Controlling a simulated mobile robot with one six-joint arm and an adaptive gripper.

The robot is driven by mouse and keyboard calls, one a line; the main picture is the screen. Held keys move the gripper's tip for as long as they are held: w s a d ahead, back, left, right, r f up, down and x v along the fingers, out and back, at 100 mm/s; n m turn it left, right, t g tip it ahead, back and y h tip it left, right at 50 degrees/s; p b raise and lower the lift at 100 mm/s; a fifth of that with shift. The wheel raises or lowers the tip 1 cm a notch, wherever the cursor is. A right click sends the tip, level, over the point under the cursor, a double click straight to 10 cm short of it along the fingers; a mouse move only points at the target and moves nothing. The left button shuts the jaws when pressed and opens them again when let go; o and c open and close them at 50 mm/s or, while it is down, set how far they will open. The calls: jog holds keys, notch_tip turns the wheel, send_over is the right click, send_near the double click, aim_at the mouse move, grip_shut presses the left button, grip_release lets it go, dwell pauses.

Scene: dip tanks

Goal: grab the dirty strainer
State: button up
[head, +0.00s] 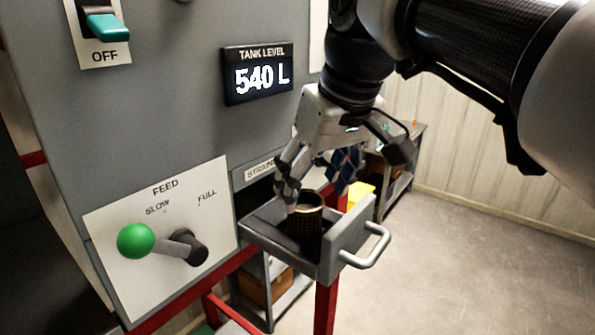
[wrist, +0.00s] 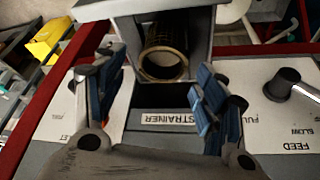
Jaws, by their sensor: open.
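The strainer (head: 305,219) is a dark, brass-rimmed mesh cylinder standing in the open grey drawer (head: 349,238) under the strainer label. In the wrist view the strainer (wrist: 164,65) shows its round open rim, inside the drawer walls, beyond the fingertips. My gripper (head: 318,182) is open just above the drawer, with its fingers pointing down near the strainer's top. In the wrist view my gripper (wrist: 160,90) has its blue-padded fingers spread wide, with nothing between them. The strainer's lower part is hidden by the drawer.
The drawer's handle (head: 372,248) sticks out at the front. The green-knobbed feed lever (head: 136,241) juts from the panel at left, and a tank level display (head: 257,74) reads 540 L. A green-handled switch (head: 108,27) is set to OFF. Open floor lies at right.

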aim_at(305, 204)
jog(key=x, duration=0.4)
jog(key=shift+s+a+f, duration=0.1)
jog(key=shift+a+f, duration=0.2)
jog(key=shift+f, duration=0.05)
jog(key=shift+w+f, duration=0.25)
jog(key=shift+f, duration=0.05)
jog(key=shift+s, duration=0.1)
jog(key=c, duration=1.2)
jog(key=shift+r, duration=0.1)
